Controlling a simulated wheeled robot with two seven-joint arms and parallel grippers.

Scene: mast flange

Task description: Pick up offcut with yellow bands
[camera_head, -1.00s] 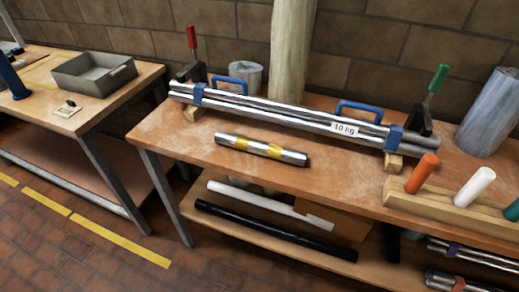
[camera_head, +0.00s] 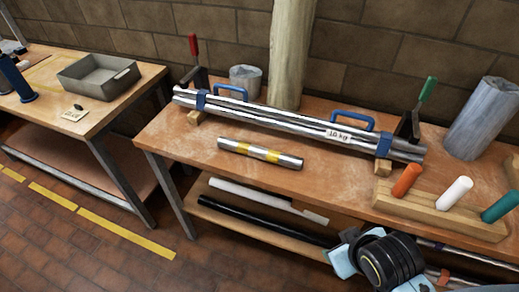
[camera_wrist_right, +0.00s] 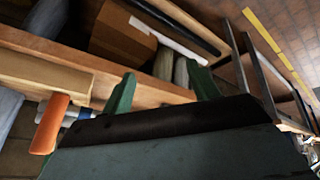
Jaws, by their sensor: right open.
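The offcut with yellow bands (camera_head: 260,153) is a short silver tube lying on the near part of the wooden bench top, in front of the long tube bundle. Nothing touches it from above in the head view. My right arm shows at the lower right of the head view, in front of the bench edge and well right of the offcut. In the right wrist view my right gripper (camera_wrist_right: 163,90) has its two green fingers wide apart, with nothing held between them. I cannot make out the offcut in that view. My left gripper is not in view.
The tube bundle with blue handles (camera_head: 290,121) lies behind the offcut, between red and green clamps. A wooden block with coloured handles (camera_head: 430,212) stands at the right; its orange handle (camera_wrist_right: 50,125) shows close in the wrist view. Bench top around the offcut is clear.

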